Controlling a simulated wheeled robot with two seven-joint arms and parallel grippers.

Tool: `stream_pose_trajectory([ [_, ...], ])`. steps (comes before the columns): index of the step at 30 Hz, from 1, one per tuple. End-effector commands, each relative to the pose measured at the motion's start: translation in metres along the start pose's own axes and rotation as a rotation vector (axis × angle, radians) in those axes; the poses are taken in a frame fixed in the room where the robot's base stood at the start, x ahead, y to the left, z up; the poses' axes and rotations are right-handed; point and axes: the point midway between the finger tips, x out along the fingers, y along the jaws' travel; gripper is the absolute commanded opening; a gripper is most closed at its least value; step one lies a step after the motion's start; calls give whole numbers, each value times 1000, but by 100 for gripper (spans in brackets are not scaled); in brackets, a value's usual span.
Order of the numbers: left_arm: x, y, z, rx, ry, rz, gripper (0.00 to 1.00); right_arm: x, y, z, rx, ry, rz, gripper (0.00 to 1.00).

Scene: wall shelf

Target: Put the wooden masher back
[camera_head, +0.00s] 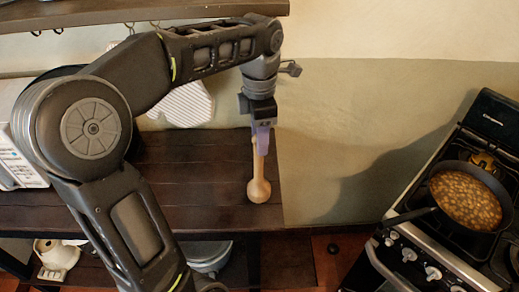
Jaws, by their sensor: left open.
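The wooden masher (258,186) is a light wooden tool with a thin handle and a rounded, wider lower end. It is upright near the right end of the dark wooden counter (200,168), and its lower end appears to rest on the counter. My left gripper (261,146) points down over the top of the handle, with its purple fingers open. The fingers overlap the handle top, and I cannot tell whether they touch it. My right gripper is out of view.
A wall shelf (130,12) with hooks below it runs along the top left. A stove (440,250) with a pan of food (466,200) is at the right. A lidded pot (207,254) sits under the counter.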

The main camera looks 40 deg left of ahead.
Motion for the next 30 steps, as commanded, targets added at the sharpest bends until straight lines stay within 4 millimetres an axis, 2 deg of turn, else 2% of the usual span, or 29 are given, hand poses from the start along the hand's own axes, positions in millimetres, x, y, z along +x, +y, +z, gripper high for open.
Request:
stream_pose_trajectory([
  [1, -14, 1, 1, 1, -3, 3, 44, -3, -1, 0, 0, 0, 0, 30],
  [4, -36, 0, 1, 1, -2, 2, 44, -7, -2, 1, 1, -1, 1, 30],
  [5, -44, 0, 0, 1, 0, 0, 44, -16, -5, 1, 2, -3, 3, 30],
  [9, -57, 0, 0, 0, 1, -1, 44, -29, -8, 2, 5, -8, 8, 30],
  [30, -59, 0, 0, 0, 1, 0, 44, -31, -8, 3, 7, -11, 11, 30],
])
